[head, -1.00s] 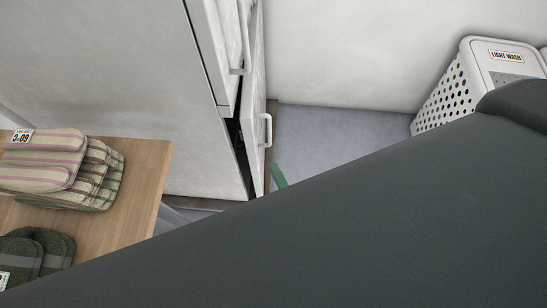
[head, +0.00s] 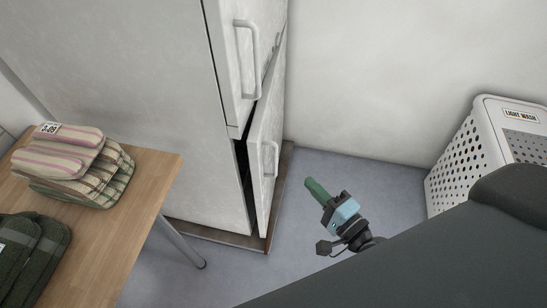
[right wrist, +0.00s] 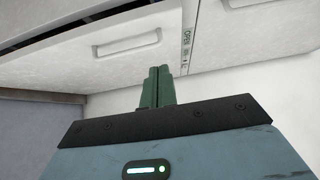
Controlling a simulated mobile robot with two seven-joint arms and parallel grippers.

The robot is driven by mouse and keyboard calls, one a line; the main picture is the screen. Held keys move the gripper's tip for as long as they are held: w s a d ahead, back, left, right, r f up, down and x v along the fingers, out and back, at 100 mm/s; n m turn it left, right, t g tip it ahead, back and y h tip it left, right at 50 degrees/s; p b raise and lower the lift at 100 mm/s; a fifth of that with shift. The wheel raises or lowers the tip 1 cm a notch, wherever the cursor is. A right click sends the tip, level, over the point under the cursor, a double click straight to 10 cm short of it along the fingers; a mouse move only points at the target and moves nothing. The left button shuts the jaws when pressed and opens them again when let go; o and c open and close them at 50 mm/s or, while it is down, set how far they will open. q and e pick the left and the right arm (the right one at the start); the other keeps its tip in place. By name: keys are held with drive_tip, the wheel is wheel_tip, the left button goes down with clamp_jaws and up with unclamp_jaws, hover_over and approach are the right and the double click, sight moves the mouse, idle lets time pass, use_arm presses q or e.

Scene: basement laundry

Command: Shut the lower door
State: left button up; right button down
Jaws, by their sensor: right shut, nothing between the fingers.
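The lower door (head: 265,165) is the lower white door of a tall cabinet. It stands ajar, with a dark gap along its left edge and a vertical handle (head: 268,158) on its front. In the right wrist view the lower door (right wrist: 90,58) lies beyond the fingers, with the dark gap at upper left. My right gripper (head: 314,188), with green fingers, is to the right of the door and apart from it in the head view. The fingers (right wrist: 157,87) are together and empty. My left gripper is out of view.
The upper door (head: 250,60) with its own handle is above. A wooden table (head: 120,225) with folded textiles (head: 75,160) stands at left. A white perforated hamper (head: 462,150) stands at right. Free floor (head: 340,175) lies between door and hamper. My dark arm fills the lower right.

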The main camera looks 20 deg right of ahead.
drive_tip(key=w, duration=0.1)
drive_tip(key=p, duration=0.1)
approach(261, 146)
drive_tip(key=w+d, duration=0.1)
drive_tip(key=w, duration=0.1)
drive_tip(key=w+d, duration=0.1)
drive_tip(key=w, duration=0.1)
drive_tip(key=shift+f, duration=0.1)
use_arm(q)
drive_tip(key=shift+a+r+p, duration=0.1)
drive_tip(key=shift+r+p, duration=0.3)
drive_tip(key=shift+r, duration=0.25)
use_arm(e)
drive_tip(key=shift+w+a+f, duration=0.1)
drive_tip(key=shift+w+a, duration=0.35)
drive_tip(key=shift+a, duration=0.35)
drive_tip(key=shift+w+a, duration=0.5)
drive_tip(key=shift+a, duration=0.35)
